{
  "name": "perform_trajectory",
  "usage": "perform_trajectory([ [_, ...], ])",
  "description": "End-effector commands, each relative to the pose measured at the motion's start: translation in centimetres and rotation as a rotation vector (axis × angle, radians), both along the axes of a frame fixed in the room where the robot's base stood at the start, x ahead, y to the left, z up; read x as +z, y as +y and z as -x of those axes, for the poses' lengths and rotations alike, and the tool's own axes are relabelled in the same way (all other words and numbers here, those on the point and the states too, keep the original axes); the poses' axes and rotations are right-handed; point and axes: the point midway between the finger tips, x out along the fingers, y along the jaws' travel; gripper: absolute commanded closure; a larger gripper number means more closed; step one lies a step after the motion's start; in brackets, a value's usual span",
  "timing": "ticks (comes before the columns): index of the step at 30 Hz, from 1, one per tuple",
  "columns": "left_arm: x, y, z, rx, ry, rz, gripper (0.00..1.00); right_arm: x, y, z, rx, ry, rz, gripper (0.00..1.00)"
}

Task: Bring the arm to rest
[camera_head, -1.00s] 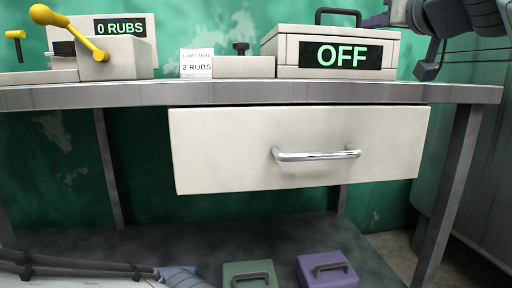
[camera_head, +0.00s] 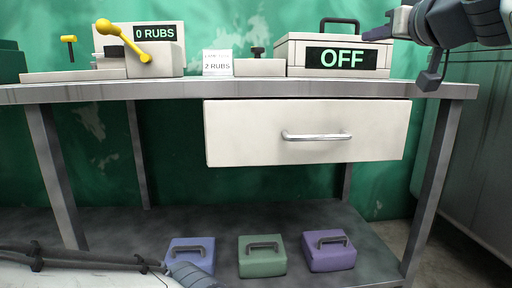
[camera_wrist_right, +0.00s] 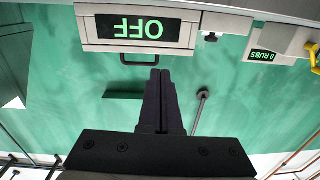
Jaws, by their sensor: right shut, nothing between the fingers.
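My right gripper (camera_head: 372,34) is at the upper right in the head view, in front of and just beside the box marked OFF (camera_head: 292,57). Its two dark fingers show together, shut and empty, in the right wrist view (camera_wrist_right: 160,75). The OFF box also shows there upside down (camera_wrist_right: 88,28), with its dark handle near the fingertips. My right arm comes in from the upper right edge. My left gripper is not seen.
A metal table (camera_head: 150,90) carries a yellow-lever device marked 0 RUBS (camera_head: 165,58) and a 2 RUBS card (camera_head: 217,64). Its drawer (camera_head: 250,135) sticks out in front. Purple (camera_head: 330,258), green (camera_head: 262,265) and violet-blue (camera_head: 185,246) cases stand on the lower shelf.

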Motion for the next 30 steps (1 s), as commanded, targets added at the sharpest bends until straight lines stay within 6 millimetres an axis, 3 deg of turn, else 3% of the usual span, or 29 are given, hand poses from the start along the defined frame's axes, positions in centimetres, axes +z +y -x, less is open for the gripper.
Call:
perform_trajectory([
  [8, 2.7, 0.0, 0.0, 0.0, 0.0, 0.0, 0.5, -3.8, 3.9, -0.8, 0.092, 0.164, -0.03, 1.0],
  [13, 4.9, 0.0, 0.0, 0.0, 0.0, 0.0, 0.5, -7.9, 8.2, -0.5, 0.181, 0.326, -0.041, 1.0],
  [17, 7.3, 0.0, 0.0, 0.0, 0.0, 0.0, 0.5, -12.2, 12.6, 1.1, 0.268, 0.501, -0.032, 1.0],
  [20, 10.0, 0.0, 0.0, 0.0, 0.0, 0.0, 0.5, -16.6, 16.6, 4.4, 0.348, 0.689, 0.004, 1.0],
  [24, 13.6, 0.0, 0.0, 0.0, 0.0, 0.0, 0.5, -22.9, 20.4, 11.5, 0.437, 0.967, 0.113, 1.0],
  [30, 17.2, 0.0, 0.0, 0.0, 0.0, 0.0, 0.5, -28.5, 20.6, 21.2, 0.487, 1.245, 0.314, 1.0],
])
